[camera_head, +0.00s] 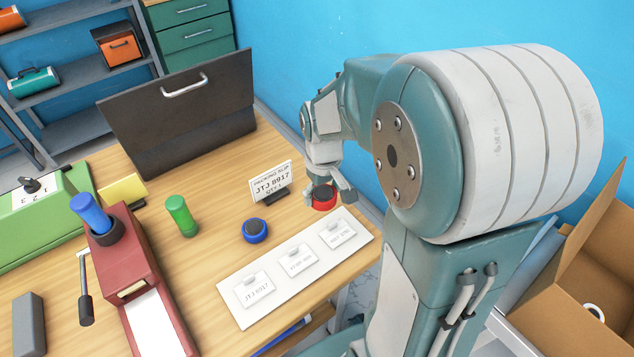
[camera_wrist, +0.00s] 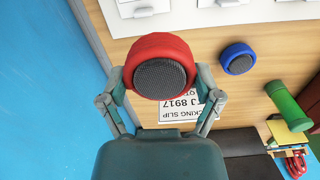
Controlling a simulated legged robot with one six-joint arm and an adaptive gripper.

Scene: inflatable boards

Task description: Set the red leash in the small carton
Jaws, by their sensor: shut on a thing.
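The red leash (camera_head: 324,201) shows as a short round red body with a dark mesh face. My gripper (camera_head: 328,191) is shut on it, near the right edge of the wooden table (camera_head: 215,268). In the wrist view, the two fingertips of my gripper (camera_wrist: 161,82) press on opposite sides of the red leash (camera_wrist: 152,45). I cannot tell whether the leash touches the table. An open brown cardboard carton (camera_head: 598,200) stands at the lower right, apart from the table. It is cut off by the frame, and a white roll lies in it.
A blue round piece (camera_head: 255,231), a green cylinder (camera_head: 181,216) and a packing slip stand (camera_head: 271,183) are beside my gripper. A white card board (camera_head: 249,315) lies along the table's front. A red machine (camera_head: 128,256) stands left. My upper arm fills the space before the carton.

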